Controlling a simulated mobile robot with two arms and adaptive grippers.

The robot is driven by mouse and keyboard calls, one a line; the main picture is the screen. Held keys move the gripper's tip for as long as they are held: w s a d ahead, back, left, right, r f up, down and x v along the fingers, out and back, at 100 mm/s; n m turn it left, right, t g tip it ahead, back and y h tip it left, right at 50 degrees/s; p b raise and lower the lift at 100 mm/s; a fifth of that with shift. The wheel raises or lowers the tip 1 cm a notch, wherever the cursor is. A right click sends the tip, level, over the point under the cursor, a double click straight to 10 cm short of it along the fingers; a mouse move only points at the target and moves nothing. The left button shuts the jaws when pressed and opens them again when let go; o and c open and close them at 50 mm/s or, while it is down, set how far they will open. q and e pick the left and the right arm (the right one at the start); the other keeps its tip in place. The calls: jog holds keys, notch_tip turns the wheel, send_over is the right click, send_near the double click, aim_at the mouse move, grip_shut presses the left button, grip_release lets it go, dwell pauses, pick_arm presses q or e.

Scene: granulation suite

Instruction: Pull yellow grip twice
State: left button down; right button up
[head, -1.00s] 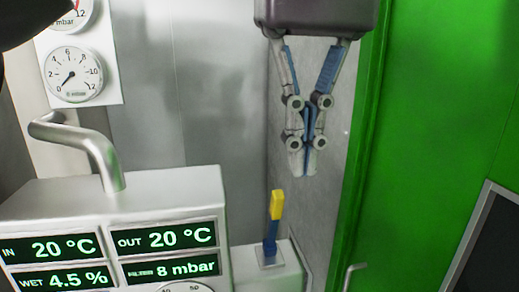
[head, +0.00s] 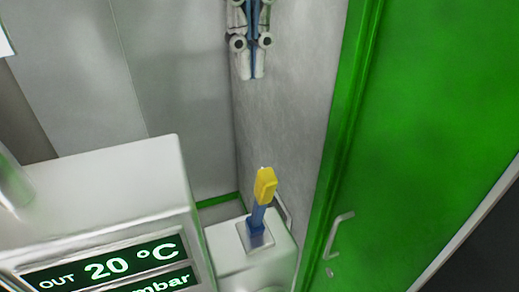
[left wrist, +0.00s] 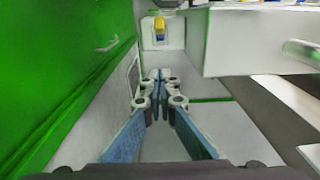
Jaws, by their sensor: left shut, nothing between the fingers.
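The yellow grip (head: 265,186) tops a blue lever on a small metal plate, on a low white housing (head: 225,250). The lever stands almost upright. My left gripper (head: 247,76) shows at the top of the head view, fingers pointing down, shut and empty, apart from the grip and above it in the picture. In the left wrist view the shut fingertips (left wrist: 160,74) are in the middle, and the yellow grip (left wrist: 159,24) lies beyond them near the top edge. My right gripper is in neither view.
A green door (head: 420,130) with a metal handle (head: 338,232) is on the right. A grey wall panel (head: 285,110) lies behind. The space above the grip looks clear.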

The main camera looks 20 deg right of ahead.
pick_arm(q)
send_over(259, 207)
jog(key=w+d, duration=0.1)
jog(key=w, duration=0.2)
jog(key=f, duration=1.1)
jog(key=shift+s, duration=0.25)
jog(key=shift+w, duration=0.1)
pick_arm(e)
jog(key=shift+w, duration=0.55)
pick_arm(q)
jog(key=shift+w+f, duration=0.1)
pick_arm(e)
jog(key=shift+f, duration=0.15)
